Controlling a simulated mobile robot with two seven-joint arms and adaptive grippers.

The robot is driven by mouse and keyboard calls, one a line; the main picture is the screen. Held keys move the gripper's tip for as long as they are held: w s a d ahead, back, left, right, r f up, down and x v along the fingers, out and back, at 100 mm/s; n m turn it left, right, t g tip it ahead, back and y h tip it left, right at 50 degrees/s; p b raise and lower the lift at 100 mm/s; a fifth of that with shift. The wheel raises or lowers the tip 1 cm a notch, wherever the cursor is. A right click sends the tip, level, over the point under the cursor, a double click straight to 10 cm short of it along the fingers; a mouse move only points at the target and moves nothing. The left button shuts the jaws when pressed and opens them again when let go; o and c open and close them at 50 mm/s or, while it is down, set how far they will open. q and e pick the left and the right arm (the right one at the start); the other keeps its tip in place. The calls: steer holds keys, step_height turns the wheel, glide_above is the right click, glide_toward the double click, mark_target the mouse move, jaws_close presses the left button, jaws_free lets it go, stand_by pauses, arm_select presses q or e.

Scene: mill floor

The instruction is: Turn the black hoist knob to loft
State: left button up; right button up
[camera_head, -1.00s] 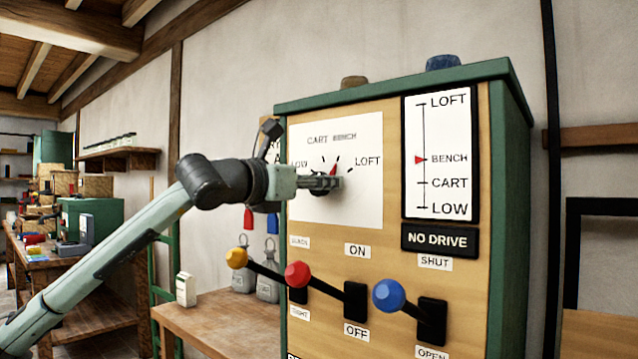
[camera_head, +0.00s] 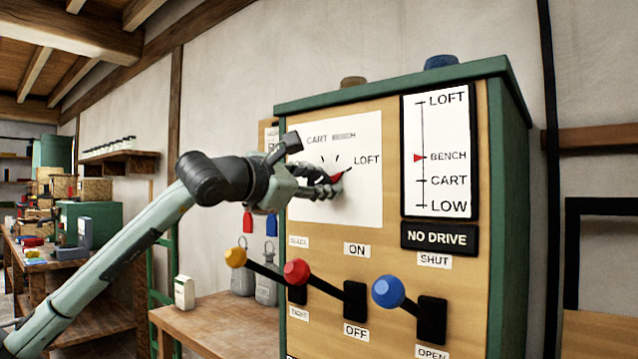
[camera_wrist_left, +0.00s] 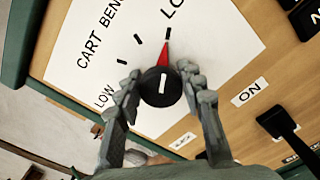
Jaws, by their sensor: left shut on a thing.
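The black hoist knob (camera_wrist_left: 160,88) sits on a white dial plate (camera_head: 365,205) with LOW, CART, BENCH and LOFT labels. Its red pointer (camera_wrist_left: 165,54) is lined up with, or very close to, the dial mark beside LOFT. In the head view the pointer (camera_head: 337,178) leans up and right toward the LOFT label (camera_head: 367,160). My left gripper (camera_wrist_left: 160,88) is shut on the knob, one finger on each side. In the head view my left gripper (camera_head: 326,190) covers most of the knob. My right gripper is not in view.
Below the dial stand levers with yellow (camera_head: 235,257), red (camera_head: 296,271) and blue (camera_head: 388,291) balls. A height scale (camera_head: 440,120) has its red arrow at BENCH, above a NO DRIVE sign (camera_head: 440,237). A wooden bench (camera_head: 215,325) stands left of the cabinet.

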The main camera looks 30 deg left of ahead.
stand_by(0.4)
arm_select(q)
steer(key=o, duration=1.1)
